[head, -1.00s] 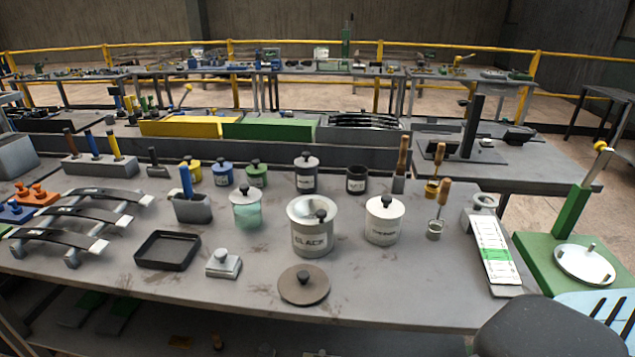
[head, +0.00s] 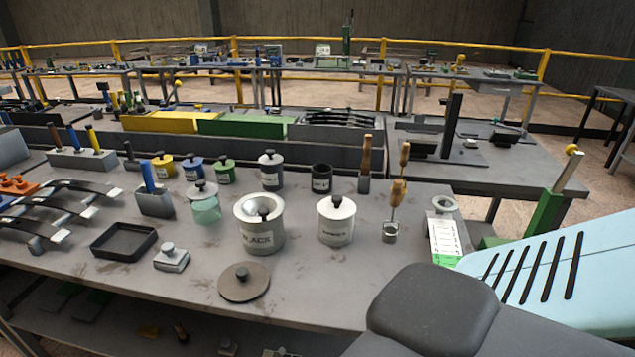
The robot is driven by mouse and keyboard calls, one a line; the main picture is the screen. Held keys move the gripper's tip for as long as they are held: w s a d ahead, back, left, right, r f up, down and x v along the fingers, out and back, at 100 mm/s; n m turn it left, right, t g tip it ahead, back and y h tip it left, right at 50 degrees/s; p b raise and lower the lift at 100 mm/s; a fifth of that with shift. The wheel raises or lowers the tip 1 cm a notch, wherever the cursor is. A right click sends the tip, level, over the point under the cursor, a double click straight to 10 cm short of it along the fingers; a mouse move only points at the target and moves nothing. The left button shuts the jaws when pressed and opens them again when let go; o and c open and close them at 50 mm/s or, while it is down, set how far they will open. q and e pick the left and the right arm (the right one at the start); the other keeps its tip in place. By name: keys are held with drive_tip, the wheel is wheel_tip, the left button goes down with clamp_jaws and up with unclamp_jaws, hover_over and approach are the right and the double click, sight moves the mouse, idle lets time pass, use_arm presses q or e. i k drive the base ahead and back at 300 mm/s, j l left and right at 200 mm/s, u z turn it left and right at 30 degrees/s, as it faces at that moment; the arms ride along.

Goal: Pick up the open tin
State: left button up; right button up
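The open tin (head: 259,226) is a wide pale-grey can with a dark-lettered label, standing upright on the near bench. Its top is uncovered and a rounded metal thing shows inside its mouth. A round brown-grey lid (head: 244,282) with a dark knob lies flat on the bench in front of it. Neither of my grippers shows in the head view. Part of my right arm, light blue with a dark grey rounded link, comes in at the lower right, and its fingers are out of view.
A lidded white tin (head: 336,221) stands right of the open tin, and a teal glass jar (head: 205,205) stands left. A small black pot (head: 321,179), a grey lidded tin (head: 270,171) and a wooden-handled tool (head: 396,197) are behind. A black tray (head: 124,243) lies to the left.

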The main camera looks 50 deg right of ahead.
sight(322, 179)
drive_tip(key=k+l+u, duration=0.1)
drive_tip(key=k+l, duration=0.4)
drive_tip(key=l, duration=0.2)
drive_tip(key=k+l+u, duration=0.1)
drive_tip(key=k+l, duration=0.4)
drive_tip(key=l, duration=0.15)
